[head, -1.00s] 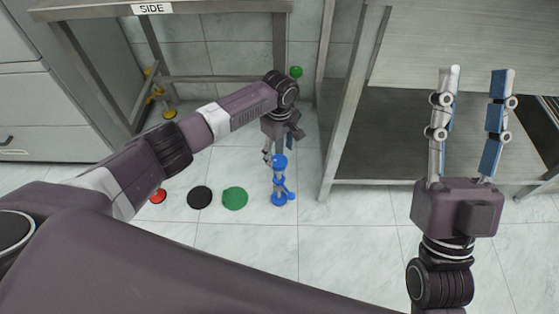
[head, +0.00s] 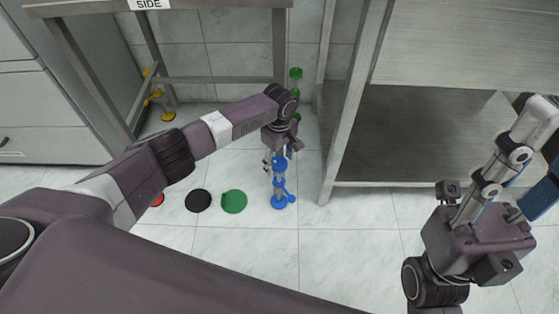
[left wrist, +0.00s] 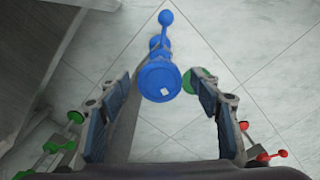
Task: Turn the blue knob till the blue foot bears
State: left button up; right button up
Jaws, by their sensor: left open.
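The blue knob (head: 280,160) is a round blue top on a thin upright shaft, with the blue foot (head: 279,203) on the floor below it and a small blue ball-ended arm (head: 291,198) low at its side. In the left wrist view the knob (left wrist: 160,82) shows as a blue disc with a white mark, between my left fingertips in the picture. My left gripper (left wrist: 160,84) is open, one finger on each side; I cannot tell whether it touches. Whether the foot presses the floor cannot be seen. My right gripper (head: 548,145) is open and empty at the right, its tips partly out of frame.
Black (head: 198,201) and green (head: 234,201) discs lie on the floor left of the foot. A red part (head: 157,200) shows beside my left arm. A steel frame (head: 210,80) marked SIDE stands behind, and a steel shelf unit (head: 420,145) at right. Front floor is clear.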

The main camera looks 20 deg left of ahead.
pick_arm(q)
jog(key=c, duration=1.1)
jog(key=shift+c, duration=0.3)
